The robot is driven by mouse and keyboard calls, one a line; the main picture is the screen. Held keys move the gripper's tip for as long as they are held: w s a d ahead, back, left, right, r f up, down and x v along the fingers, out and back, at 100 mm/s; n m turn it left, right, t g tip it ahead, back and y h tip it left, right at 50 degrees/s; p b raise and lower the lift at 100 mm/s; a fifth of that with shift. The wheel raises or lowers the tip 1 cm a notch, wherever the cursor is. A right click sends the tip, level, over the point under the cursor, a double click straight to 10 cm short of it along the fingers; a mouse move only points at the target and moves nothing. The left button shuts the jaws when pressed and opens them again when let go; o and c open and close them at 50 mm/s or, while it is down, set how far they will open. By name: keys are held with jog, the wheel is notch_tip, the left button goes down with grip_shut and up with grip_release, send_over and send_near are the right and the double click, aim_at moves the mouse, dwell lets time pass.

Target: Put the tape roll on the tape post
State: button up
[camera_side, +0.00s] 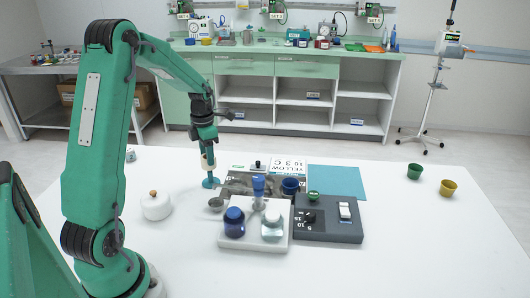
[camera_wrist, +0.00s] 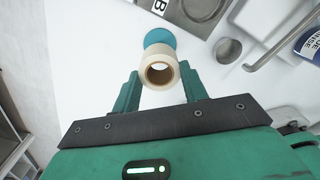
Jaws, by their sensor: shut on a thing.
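The tape roll (camera_wrist: 151,54) is a cream ring with a brown inner core. It sits between the two green fingers of my gripper (camera_wrist: 159,72) in the wrist view, its open end facing the camera. My gripper (camera_side: 208,146) points down in the side view, shut on the roll (camera_side: 208,161). A teal round disc (camera_wrist: 160,37), which looks like the foot of the tape post, lies just beyond the roll. It also shows under the gripper in the side view (camera_side: 208,184). The post's upright is not clearly visible, and I cannot tell whether the roll is around it.
A small metal cup (camera_side: 215,204) stands close by, with a white lidded pot (camera_side: 156,207) to the left. A pale tray (camera_side: 240,243) with blue and clear jars and a dark grey block (camera_side: 330,232) stand to the right.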

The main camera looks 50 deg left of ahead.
aim_at(209, 168)
jog(key=shift+f, duration=2.5)
jog(key=shift+f, duration=0.6)
jog(key=o, duration=0.7)
jog(key=shift+r, duration=0.15)
notch_tip(209, 168, up, 11)
jog(key=shift+f, duration=0.15)
dwell(1.0)
dwell(0.4)
